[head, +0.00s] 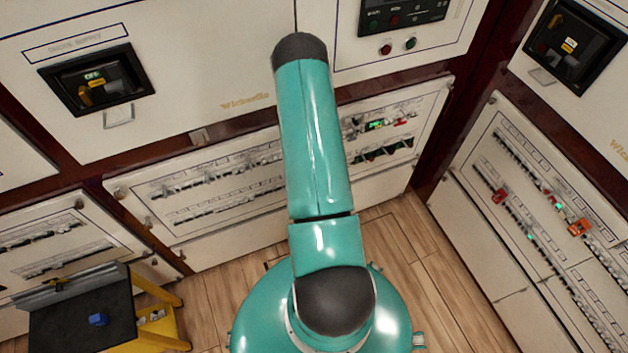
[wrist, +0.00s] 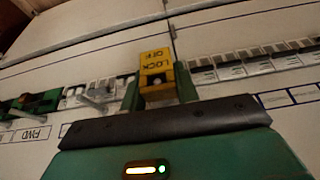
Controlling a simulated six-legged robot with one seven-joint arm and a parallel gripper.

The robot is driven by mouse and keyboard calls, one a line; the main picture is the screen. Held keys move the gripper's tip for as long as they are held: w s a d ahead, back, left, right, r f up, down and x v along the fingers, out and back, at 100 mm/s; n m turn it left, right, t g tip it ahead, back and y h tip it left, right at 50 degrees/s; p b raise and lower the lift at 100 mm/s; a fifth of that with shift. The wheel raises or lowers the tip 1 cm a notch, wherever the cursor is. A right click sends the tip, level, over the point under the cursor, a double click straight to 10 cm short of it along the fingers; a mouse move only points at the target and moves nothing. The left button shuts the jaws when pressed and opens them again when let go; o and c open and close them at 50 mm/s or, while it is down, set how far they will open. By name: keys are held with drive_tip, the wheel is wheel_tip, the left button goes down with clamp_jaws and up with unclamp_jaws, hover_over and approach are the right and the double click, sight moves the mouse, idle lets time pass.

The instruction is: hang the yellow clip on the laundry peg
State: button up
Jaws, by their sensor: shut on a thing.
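The yellow clip (wrist: 157,70), lettered "LOCK OFF", is between the fingers of my gripper (wrist: 160,85) in the wrist view. My gripper is shut on it, with a green finger on each side. The clip is in front of a pale panel, level with a row of breakers (wrist: 240,66). I cannot tell whether it touches a breaker. My raised arm hides my gripper and the clip in the head view. I cannot make out which fitting is the laundry peg in either view.
Breaker panels (head: 225,170) stand ahead and at right (head: 540,215), with red clips (head: 500,196) and an orange one (head: 579,228). A yellow-framed cart (head: 157,325) at lower left carries a blue object (head: 98,319). Wooden floor (head: 445,275) is clear at right.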

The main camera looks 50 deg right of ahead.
drive_tip(key=shift+w+d, duration=0.1)
drive_tip(key=shift+w, duration=0.05)
drive_tip(key=o, duration=0.9)
drive_tip(key=shift+o, duration=0.7)
drive_tip(key=shift+w, duration=0.15)
drive_tip(key=shift+w+a, duration=0.15)
drive_tip(key=shift+a, duration=0.05)
drive_tip(key=shift+r, duration=0.1)
drive_tip(key=v, duration=1.3)
drive_tip(key=shift+s+d+r, duration=0.25)
drive_tip(key=shift+s+r, duration=0.05)
drive_tip(key=shift+s, duration=0.2)
